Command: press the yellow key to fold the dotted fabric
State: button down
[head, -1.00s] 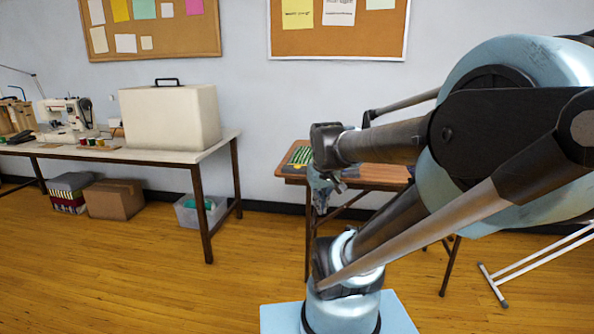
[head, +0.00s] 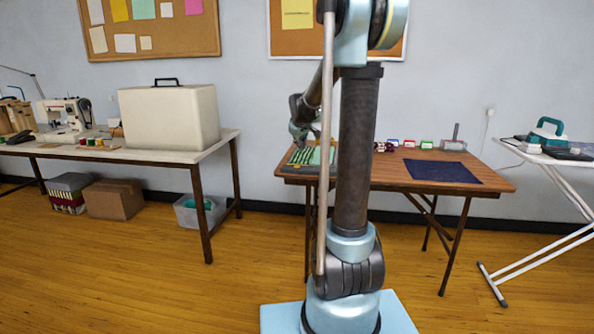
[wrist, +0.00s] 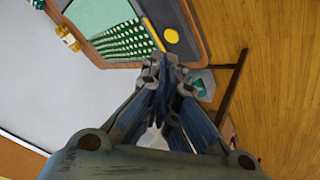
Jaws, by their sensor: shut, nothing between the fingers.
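The yellow key (wrist: 171,36) is a round disc on a dark grey panel (wrist: 187,48) in the wrist view. The dotted fabric (wrist: 128,42), green with white dots, lies beside that panel, next to a pale green flat surface (wrist: 98,14). In the head view the dotted fabric (head: 302,156) shows at the left end of the wooden table, and the key is not discernible. My gripper (wrist: 163,62) is shut and empty, its tips showing just below the key and fabric in the wrist view. In the head view my gripper (head: 300,136) is above the table's left end.
The folding table (head: 400,178) also carries a dark blue cloth (head: 442,171) and several small boxes at its back. A white case (head: 170,116) stands on the left table. An ironing board (head: 560,157) is at right. My arm hides part of the table.

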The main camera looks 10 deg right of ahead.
jog(key=n+t, duration=0.1)
send_over(295, 167)
jog(key=f, duration=0.1)
jog(key=shift+w, duration=0.3)
jog(key=shift+f, duration=4.4)
jog(key=shift+f, duration=0.15)
jog(key=shift+f, duration=0.2)
